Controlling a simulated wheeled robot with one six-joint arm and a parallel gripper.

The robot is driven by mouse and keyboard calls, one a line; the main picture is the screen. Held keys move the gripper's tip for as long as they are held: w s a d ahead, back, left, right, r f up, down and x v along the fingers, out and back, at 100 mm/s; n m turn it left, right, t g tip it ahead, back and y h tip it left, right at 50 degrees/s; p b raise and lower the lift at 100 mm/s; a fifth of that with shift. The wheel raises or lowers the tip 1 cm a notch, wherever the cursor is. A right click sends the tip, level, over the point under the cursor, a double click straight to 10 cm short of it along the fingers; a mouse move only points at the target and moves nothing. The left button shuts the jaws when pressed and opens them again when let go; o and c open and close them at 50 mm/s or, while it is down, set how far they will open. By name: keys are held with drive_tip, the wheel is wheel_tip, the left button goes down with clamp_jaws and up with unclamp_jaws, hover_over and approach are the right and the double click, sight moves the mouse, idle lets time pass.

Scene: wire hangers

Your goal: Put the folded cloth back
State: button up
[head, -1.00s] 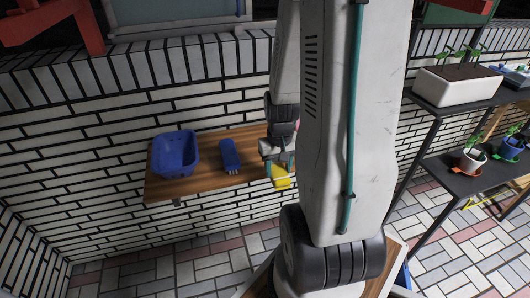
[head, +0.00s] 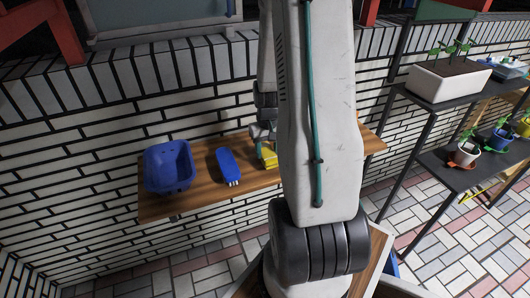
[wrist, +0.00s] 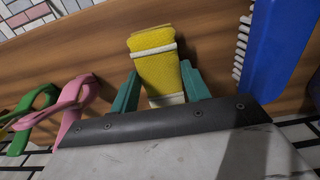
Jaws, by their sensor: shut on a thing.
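The folded cloth (wrist: 157,70) is yellow with pale bands across it. In the wrist view it sits between the teal fingers of my gripper (wrist: 161,80), which is shut on it. In the head view the cloth (head: 268,157) shows over the wooden shelf, right of the blue brush, partly hidden by my arm. I cannot tell whether it touches the shelf.
The wooden shelf (head: 208,194) bears a blue basket (head: 168,170) at its left and a blue brush (head: 228,166). In the wrist view the brush (wrist: 275,45) is close on the right; pink (wrist: 72,95) and green (wrist: 30,112) looped items lie left. A brick wall stands behind.

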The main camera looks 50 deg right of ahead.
sight(268, 152)
wheel_tip(268, 152, down, 2)
drive_tip(key=o, duration=0.9)
wheel_tip(268, 152, up, 12)
drive_tip(key=f, duration=0.1)
drive_tip(key=w+a+r+n, duration=0.1)
drive_tip(key=a+r, duration=0.7)
drive_tip(key=a, duration=0.1)
drive_tip(key=s+a+r+n, duration=0.1)
drive_tip(key=s+a+r, duration=0.2)
drive_tip(key=a, duration=0.4)
drive_tip(key=s+a+r+n, duration=0.2)
drive_tip(key=s+a+r, duration=0.1)
drive_tip(key=s+a, duration=0.3)
drive_tip(key=s+a+r+n+t, duration=0.1)
drive_tip(key=s+a+r, duration=0.3)
drive_tip(key=a, duration=0.4)
drive_tip(key=shift+s+r+n, duration=0.1)
drive_tip(key=shift+s+n, duration=0.2)
drive_tip(key=shift+n, duration=0.3)
